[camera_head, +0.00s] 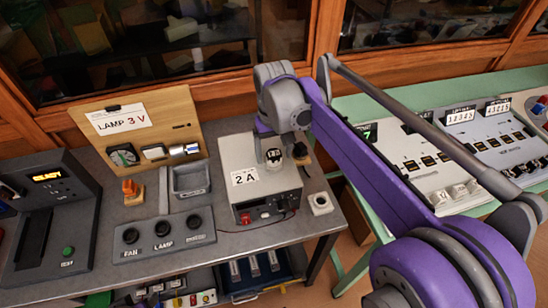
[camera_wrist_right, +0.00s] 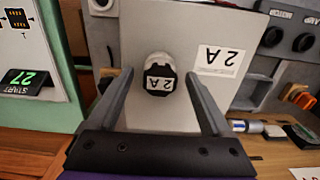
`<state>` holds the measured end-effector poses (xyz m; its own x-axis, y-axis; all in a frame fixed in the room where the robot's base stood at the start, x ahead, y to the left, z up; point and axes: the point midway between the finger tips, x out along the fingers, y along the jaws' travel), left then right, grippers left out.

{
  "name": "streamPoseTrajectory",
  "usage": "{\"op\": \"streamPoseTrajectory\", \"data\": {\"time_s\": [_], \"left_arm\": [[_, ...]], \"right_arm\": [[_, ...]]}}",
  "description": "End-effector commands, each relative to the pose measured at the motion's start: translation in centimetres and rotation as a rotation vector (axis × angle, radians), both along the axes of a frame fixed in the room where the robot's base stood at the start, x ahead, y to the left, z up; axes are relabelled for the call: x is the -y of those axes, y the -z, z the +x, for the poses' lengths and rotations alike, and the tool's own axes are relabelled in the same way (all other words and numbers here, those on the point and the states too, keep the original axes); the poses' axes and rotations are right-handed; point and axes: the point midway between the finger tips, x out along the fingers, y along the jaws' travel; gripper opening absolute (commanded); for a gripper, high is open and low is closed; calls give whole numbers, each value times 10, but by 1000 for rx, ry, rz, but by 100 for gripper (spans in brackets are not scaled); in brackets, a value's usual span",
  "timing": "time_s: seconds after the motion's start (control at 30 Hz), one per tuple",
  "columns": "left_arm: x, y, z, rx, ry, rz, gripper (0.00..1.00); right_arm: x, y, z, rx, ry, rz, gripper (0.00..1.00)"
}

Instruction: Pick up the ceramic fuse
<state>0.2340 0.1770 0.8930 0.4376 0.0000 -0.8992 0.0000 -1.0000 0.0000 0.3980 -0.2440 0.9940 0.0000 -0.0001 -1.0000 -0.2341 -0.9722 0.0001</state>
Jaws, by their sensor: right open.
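The ceramic fuse appears to be the pale round piece with a black cap labelled "2 A" (camera_wrist_right: 159,79) in the right wrist view. It stands on the grey box (camera_head: 265,185) beside a "2 A" card (camera_head: 244,176). In the head view it shows small under the right arm (camera_head: 273,157). My right gripper (camera_head: 282,150) is over the box. In the wrist view its open fingers (camera_wrist_right: 158,100) stand on either side of the capped piece, with gaps visible on both sides. My left gripper is in neither view.
A white socket block (camera_head: 320,203) stands right of the box. To its left are a grey tray (camera_head: 190,179), an orange piece (camera_head: 131,188), a FAN/LAMP panel (camera_head: 163,236) and a wooden "LAMP 3 V" board (camera_head: 140,130). A green bench with a control panel (camera_head: 450,160) lies right.

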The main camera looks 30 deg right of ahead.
Motion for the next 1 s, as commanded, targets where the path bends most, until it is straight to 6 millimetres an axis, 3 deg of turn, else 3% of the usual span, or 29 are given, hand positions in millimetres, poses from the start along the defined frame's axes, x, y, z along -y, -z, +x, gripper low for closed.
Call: {"op": "streamPoseTrajectory", "data": {"time_s": [0.3, 0.77, 1.0], "left_arm": [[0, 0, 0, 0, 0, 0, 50], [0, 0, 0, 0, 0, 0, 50], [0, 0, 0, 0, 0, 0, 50]], "right_arm": [[0, 7, 0, 0, 0, 0, 84], [0, 7, 0, 0, 0, 0, 1], [0, 6, 0, 0, 0, 0, 0]]}}
